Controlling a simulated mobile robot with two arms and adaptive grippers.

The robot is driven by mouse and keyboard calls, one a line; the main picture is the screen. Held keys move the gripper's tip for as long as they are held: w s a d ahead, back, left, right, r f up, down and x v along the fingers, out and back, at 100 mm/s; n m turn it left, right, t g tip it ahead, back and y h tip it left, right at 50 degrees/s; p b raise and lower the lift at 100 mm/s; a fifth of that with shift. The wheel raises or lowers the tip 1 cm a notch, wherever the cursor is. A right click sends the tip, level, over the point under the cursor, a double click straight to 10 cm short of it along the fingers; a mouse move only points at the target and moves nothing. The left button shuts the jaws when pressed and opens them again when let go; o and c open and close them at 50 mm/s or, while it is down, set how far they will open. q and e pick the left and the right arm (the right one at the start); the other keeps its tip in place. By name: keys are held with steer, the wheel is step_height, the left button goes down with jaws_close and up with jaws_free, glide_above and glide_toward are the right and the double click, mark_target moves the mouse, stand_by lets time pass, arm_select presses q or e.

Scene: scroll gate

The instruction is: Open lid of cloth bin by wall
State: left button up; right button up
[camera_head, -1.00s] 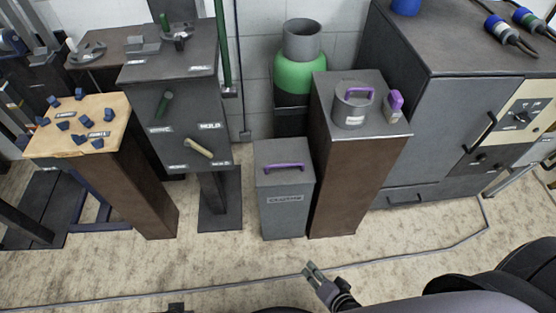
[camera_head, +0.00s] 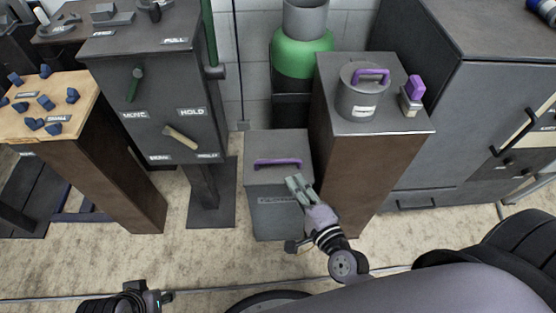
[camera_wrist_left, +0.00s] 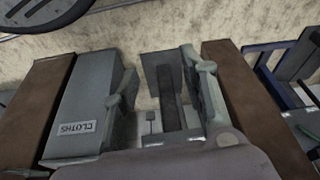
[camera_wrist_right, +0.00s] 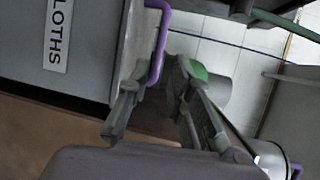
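The grey cloth bin (camera_head: 278,215) stands on the floor by the wall, its lid (camera_head: 265,175) down flat with a purple handle (camera_head: 278,162) on top. My right gripper (camera_head: 298,185) is over the bin's front right edge, in front of the handle. In the right wrist view my right gripper (camera_wrist_right: 160,75) is open, with the purple handle (camera_wrist_right: 158,45) near its fingertips; contact cannot be told. The CLOTHS label (camera_wrist_right: 58,35) shows beside it. My left gripper (camera_wrist_left: 160,65) is open and empty; the bin (camera_wrist_left: 85,105) lies to its left in that view.
A brown pedestal (camera_head: 350,175) with a lidded canister (camera_head: 362,95) and a purple-topped bottle (camera_head: 412,92) stands close right of the bin. A grey lever panel (camera_head: 155,110) stands to the left. A green cylinder (camera_head: 300,55) is behind. The floor in front is mostly clear.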

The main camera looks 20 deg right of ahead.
mark_target(279, 160)
steer(key=x, duration=1.1)
steer(key=shift+b, duration=0.4)
steer(key=shift+c, duration=0.5)
steer(key=shift+d, duration=0.1)
jaws_close()
steer(key=shift+s, duration=0.1)
